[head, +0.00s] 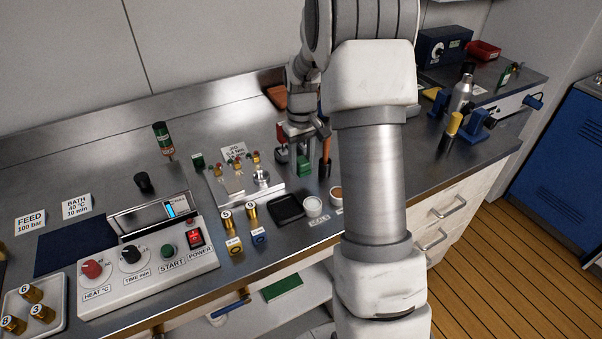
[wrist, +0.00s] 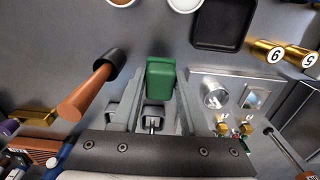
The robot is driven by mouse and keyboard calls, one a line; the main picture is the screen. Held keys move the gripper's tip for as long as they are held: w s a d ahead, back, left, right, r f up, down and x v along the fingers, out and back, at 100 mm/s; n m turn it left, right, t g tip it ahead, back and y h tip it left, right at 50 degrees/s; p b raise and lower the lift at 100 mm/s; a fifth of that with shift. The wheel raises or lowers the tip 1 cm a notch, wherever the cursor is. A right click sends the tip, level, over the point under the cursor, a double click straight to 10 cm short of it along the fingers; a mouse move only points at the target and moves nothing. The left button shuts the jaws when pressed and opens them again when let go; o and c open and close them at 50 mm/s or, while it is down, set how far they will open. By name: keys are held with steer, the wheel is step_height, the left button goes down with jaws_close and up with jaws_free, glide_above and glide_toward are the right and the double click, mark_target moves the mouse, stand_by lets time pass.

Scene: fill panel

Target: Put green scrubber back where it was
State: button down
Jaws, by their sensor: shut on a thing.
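My gripper (head: 302,143) is shut on the green scrubber (head: 304,164), a small green block, at the back middle of the counter. In the wrist view the green scrubber (wrist: 160,78) sits between the two grey fingers, its green end pointing away from the wrist. Whether it touches the counter is unclear. Right of it in the head view, close by, is a brush-like tool with an orange-brown handle and black end (head: 325,150); it also shows left of the fingers in the wrist view (wrist: 92,88).
A metal plate with small valves (head: 240,183) lies left of my gripper. A black tray (head: 287,208) and white cup (head: 313,207) stand in front. The control panel (head: 150,265) is at front left. My arm hides part of the counter's right side.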

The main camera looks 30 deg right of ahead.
mark_target(301, 183)
steer(key=shift+f, duration=2.05)
steer(key=shift+f, duration=0.1)
steer(key=shift+c, duration=2.1)
jaws_free()
steer(key=shift+w, duration=0.1)
